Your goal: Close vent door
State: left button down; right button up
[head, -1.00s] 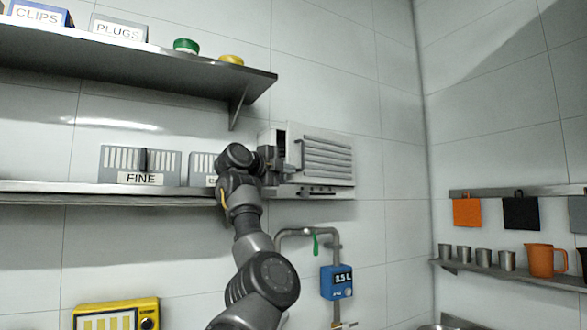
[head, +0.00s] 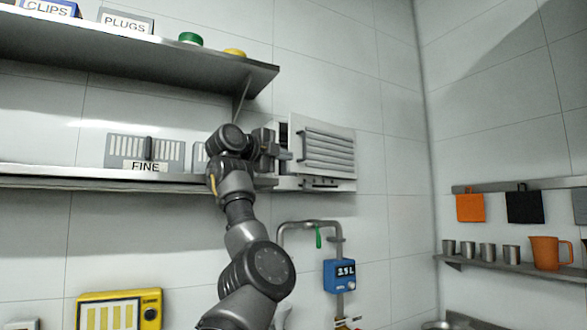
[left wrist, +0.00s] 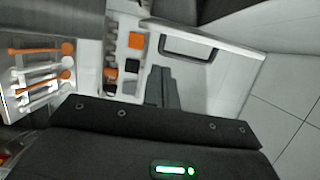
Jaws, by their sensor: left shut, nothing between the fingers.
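The vent door (head: 328,149) is a white louvred panel on a pale box on the wall, right of the shelf end in the head view. A dark gap shows at its left edge, so it looks partly open. My left gripper (head: 287,156) is shut and empty, at that left edge. Whether it touches the door is unclear. In the left wrist view the shut fingers (left wrist: 162,88) lie in front of a pale panel with a bar handle (left wrist: 190,50). My right gripper is not in view.
A metal shelf (head: 90,178) with the FINE rack (head: 145,150) runs left of the box. An upper shelf (head: 150,50) overhangs at the upper left. A pipe with a blue meter (head: 340,275) is below. Bare tiled wall lies right of the door.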

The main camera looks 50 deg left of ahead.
pick_arm(q)
jog(key=s, duration=0.1)
jog(key=s+a+b, duration=0.1)
jog(key=s, duration=0.1)
jog(key=s+a, duration=0.1)
jog(key=s, duration=0.1)
jog(key=shift+a, duration=0.15)
jog(key=w+d+r+m+g+y+p, duration=0.1)
jog(key=w+d+r+g+y, duration=0.15)
jog(key=d, duration=0.35)
jog(key=w+d+r+m+g+y+p, duration=0.1)
jog(key=w+d+r+p, duration=0.15)
jog(key=d, duration=0.35)
jog(key=w+d+f+n+g+y+p, duration=0.2)
jog(key=w+d+f+n+g+y, duration=0.3)
jog(key=w+d+n+g+y, duration=0.4)
jog(key=s+a+n+g+y, duration=0.4)
jog(key=a+n, duration=0.1)
jog(key=n, duration=0.4)
jog(key=shift+a+n+p, duration=0.3)
jog(key=shift+n+p, duration=0.05)
jog(key=shift+n, duration=0.05)
